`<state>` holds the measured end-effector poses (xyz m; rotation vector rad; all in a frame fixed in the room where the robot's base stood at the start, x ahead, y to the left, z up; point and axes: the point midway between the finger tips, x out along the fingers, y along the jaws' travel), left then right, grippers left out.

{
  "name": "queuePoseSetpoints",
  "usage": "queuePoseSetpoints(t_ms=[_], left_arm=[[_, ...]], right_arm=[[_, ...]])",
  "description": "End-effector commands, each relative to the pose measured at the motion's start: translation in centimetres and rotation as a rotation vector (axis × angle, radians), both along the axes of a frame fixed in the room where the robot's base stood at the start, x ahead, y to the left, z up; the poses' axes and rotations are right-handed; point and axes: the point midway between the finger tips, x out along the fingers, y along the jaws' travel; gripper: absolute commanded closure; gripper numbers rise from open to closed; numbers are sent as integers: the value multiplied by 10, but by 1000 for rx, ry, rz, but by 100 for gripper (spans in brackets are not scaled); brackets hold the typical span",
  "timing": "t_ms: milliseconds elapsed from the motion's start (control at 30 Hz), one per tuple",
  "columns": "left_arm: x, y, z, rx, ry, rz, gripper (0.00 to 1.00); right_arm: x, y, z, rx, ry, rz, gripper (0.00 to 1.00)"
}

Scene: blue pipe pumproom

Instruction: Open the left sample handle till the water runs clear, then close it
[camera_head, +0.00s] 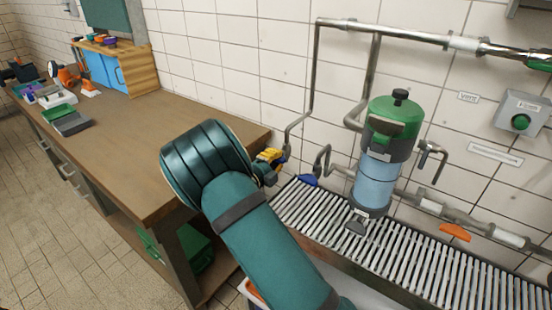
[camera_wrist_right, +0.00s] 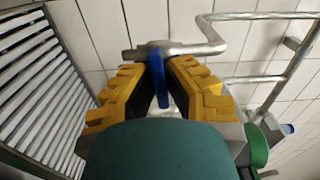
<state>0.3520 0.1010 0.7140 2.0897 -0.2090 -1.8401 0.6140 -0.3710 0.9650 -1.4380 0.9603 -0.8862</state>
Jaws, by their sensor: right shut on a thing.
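My right gripper (camera_head: 268,160) has yellow fingers and sits at the end of a thin grey pipe on the wall, beyond the right edge of the workbench. In the right wrist view its fingers (camera_wrist_right: 160,82) are closed around a blue handle (camera_wrist_right: 158,68), which sits on a metal tap pipe (camera_wrist_right: 190,48). In the head view that handle is mostly hidden by the gripper and my teal arm. A second blue piece (camera_head: 308,180) hangs under a bent pipe just to the right. No running water can be made out. My left gripper is not in view.
A slatted metal drain grate (camera_head: 400,250) runs below the pipes. A green-topped blue cylinder (camera_head: 380,180) stands over it. An orange handle (camera_head: 455,232) is on the lower pipe. A green button box (camera_head: 520,115) is on the wall. The wooden workbench (camera_head: 150,140) is left.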

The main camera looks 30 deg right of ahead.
Motion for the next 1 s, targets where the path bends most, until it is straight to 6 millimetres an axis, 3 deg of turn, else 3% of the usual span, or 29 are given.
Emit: queuePoseSetpoints(t_ms=[1000], left_arm=[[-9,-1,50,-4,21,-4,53]], right_arm=[[0,-1,4,-351,842,-3,100]])
